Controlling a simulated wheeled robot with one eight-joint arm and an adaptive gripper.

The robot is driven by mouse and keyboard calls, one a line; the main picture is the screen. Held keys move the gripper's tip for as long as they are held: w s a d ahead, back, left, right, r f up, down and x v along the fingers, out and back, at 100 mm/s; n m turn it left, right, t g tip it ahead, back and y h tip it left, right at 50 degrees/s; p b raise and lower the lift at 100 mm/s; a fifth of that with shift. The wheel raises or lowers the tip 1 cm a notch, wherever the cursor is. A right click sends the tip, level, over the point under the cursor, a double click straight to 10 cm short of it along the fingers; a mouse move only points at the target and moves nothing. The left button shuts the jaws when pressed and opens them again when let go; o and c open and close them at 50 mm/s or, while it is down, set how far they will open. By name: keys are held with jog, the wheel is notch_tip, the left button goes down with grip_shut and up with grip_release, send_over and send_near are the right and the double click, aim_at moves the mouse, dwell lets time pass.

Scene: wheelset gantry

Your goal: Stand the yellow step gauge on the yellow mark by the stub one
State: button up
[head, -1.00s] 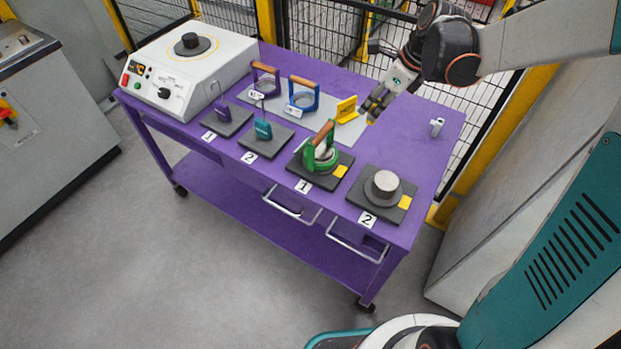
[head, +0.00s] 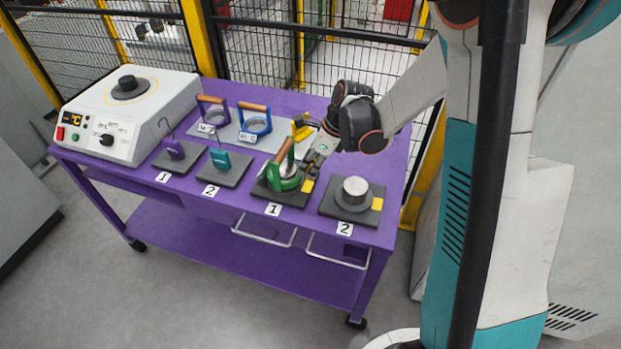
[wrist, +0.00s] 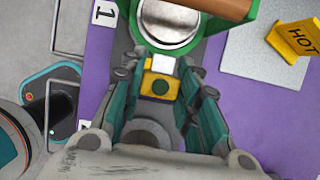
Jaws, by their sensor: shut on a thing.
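My gripper (head: 313,163) is over the right edge of the plate numbered 1. In the wrist view its fingers (wrist: 162,75) are closed on the yellow step gauge (wrist: 160,88), a small yellow block with a dark round spot and a pale part beside it. Stub one (wrist: 170,22) is a silver disc inside a green tool with a brown handle (head: 284,175), just ahead of the fingertips. The yellow mark (head: 307,185) lies on the plate's right corner, beside the fingers. I cannot tell whether the gauge touches the plate.
Stub two (head: 355,190) stands on its own plate to the right, close to my gripper. A yellow HOT sign (wrist: 295,38) stands on the grey mat. Blue (head: 254,122) and purple (head: 212,112) handled tools are behind. A heater (head: 128,110) is at left.

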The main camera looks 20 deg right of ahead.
jog(key=shift+f+b, duration=0.7)
jog(key=shift+f, duration=1.55)
jog(key=shift+f, duration=0.15)
jog(key=o, duration=1.1)
jog(key=p+v, duration=0.4)
jog(key=v, duration=0.8)
jog(key=shift+r, duration=0.2)
